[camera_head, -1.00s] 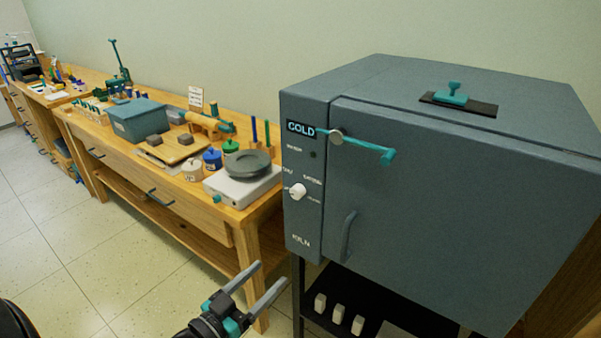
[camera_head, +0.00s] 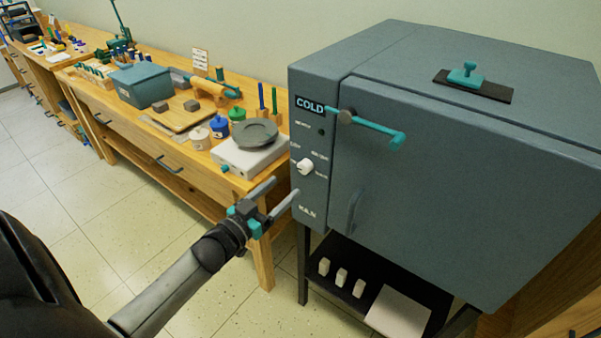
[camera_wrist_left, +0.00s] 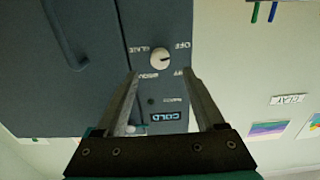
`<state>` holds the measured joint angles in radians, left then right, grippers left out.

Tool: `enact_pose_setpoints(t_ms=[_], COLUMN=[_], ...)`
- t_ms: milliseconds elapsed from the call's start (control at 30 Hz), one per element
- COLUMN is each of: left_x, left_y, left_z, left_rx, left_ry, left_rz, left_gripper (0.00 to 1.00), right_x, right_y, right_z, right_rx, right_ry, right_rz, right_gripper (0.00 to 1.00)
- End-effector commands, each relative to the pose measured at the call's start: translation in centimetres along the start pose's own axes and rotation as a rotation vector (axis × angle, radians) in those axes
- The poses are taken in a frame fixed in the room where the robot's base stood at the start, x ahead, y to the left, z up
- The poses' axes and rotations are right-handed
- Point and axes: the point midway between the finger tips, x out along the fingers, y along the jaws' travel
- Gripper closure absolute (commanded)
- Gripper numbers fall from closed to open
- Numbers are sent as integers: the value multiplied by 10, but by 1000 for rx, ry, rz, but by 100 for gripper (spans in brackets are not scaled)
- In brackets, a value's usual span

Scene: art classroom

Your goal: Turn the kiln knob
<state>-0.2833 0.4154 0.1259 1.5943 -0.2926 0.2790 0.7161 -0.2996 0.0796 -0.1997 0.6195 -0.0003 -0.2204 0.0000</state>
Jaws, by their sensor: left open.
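The grey kiln (camera_head: 460,180) stands at the right, its door closed. Its white round knob (camera_head: 305,167) is on the narrow front panel at the left, below the COLD display (camera_head: 310,105). My left gripper (camera_head: 282,197) is open, just left of and slightly below the knob in the head view, with nothing between its fingers. In the left wrist view the picture is upside down, and the knob (camera_wrist_left: 160,60) shows beyond the two open fingers (camera_wrist_left: 165,90), roughly centred between them. The gripper looks apart from the knob. My right gripper is not in view.
A teal lever (camera_head: 375,128) sticks out at the door's top left, and a door handle (camera_head: 354,208) is below it. A wooden workbench (camera_head: 190,185) with a turntable (camera_head: 255,135) and jars stands left of the kiln.

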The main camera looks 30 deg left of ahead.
Motion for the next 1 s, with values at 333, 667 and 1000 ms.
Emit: enact_pose_setpoints(t_ms=[333, 667, 1000], left_x=[53, 80, 82], left_y=[0, 0, 0], left_z=[0, 0, 0], left_rx=[1, 0, 0], left_ry=[3, 0, 0], left_rz=[0, 0, 0], left_gripper=[29, 29, 29], right_x=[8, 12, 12], right_y=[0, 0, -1], right_z=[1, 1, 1], right_rx=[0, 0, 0], right_ry=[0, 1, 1], right_rz=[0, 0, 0], right_gripper=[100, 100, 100])
